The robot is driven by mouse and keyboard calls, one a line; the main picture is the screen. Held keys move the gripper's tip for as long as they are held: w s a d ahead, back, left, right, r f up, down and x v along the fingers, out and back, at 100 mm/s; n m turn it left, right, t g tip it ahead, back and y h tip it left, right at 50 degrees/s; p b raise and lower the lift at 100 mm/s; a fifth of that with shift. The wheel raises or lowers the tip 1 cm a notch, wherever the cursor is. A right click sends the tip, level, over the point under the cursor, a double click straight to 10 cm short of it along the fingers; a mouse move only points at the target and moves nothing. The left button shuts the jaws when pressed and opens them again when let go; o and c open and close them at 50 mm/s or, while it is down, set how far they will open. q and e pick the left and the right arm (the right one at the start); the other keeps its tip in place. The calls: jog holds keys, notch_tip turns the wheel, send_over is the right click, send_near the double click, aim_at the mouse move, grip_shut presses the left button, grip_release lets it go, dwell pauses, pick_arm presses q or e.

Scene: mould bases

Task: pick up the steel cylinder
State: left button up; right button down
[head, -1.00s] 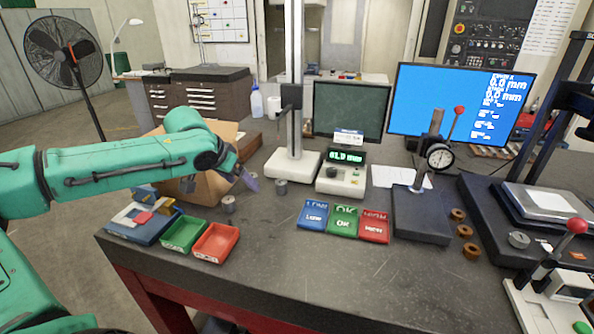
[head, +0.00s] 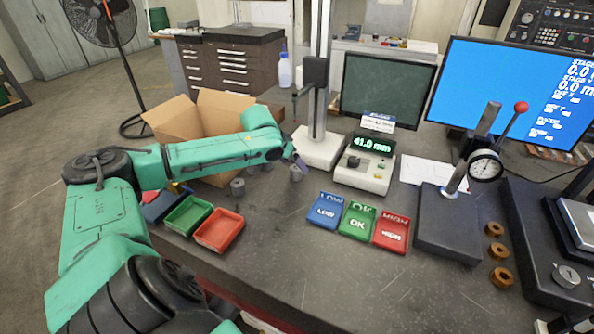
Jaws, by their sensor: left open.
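One small steel cylinder (head: 296,174) stands upright on the dark table, just in front of the white base of the height gauge. A second steel cylinder (head: 237,187) stands to its left, behind the red tray. My left gripper (head: 300,164) is open, at the upper right edge of the first cylinder and partly in front of the gauge base. Its fingers look small and dark, and I cannot tell whether they touch the cylinder. My right gripper is not in view.
A green tray (head: 188,216) and a red tray (head: 219,231) sit at the left table edge. A display box (head: 364,170) reads 41.0 mm. The front middle of the table is clear.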

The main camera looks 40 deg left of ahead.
aim_at(296, 167)
pick_arm(q)
jog(key=p+x, duration=0.1)
jog(key=x, duration=0.3)
jog(key=shift+f, duration=0.1)
jog(key=shift+s, duration=0.1)
grip_shut()
jog(key=shift+r, duration=0.2)
